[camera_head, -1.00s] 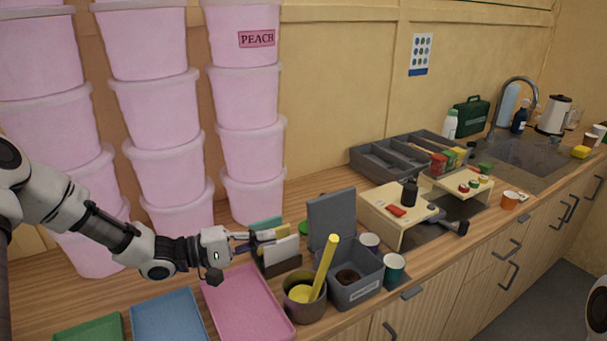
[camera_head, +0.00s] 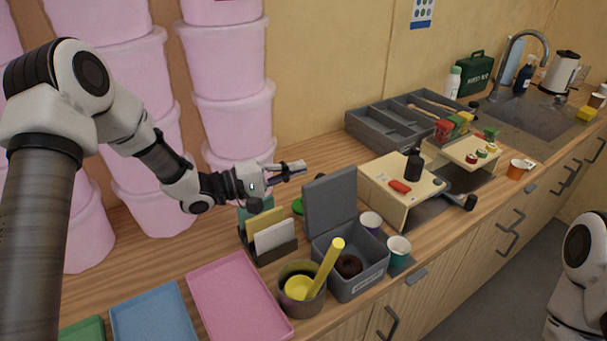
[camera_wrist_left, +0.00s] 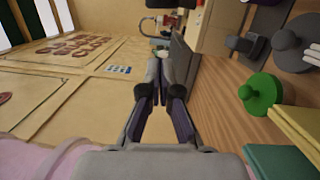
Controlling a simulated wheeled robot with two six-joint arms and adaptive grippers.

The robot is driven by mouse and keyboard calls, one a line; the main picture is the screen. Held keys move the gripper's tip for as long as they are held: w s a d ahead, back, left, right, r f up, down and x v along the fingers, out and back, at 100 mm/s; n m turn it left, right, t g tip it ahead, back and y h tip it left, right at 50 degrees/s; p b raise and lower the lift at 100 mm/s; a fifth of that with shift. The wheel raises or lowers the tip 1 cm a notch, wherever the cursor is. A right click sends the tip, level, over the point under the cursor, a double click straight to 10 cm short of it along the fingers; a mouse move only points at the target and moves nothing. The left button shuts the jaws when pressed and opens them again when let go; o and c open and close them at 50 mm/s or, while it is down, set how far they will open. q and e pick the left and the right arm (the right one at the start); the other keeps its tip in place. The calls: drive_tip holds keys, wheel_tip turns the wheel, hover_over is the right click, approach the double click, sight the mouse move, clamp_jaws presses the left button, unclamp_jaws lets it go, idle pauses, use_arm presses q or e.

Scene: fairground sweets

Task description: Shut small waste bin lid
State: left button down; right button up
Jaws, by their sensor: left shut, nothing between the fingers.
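The small waste bin (camera_head: 367,281) is a grey box near the counter's front edge. Its lid (camera_head: 330,203) stands open, roughly upright at the back of the bin. A dark round thing (camera_head: 349,265) lies inside. My left gripper (camera_head: 300,169) is shut and empty, just behind and to the left of the lid's top edge, seemingly apart from it. In the left wrist view the lid (camera_wrist_left: 184,58) shows as a grey panel beyond the shut fingers (camera_wrist_left: 163,75). Part of my right arm shows at the lower right; its gripper is out of view.
A pot with a yellow stick (camera_head: 327,263) stands left of the bin. A card holder (camera_head: 270,256) is at its back left. Cups (camera_head: 398,249) stand to its right, beside a wooden stand (camera_head: 385,200). Pink tubs (camera_head: 236,118) are stacked behind my left arm.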

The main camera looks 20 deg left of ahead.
sight(327, 199)
use_arm(q)
drive_tip(key=s+d, duration=0.3)
drive_tip(key=shift+r+p, duration=0.35)
drive_tip(key=shift+p, duration=0.05)
drive_tip(key=shift+w, duration=0.15)
drive_tip(key=shift+d+r, duration=0.1)
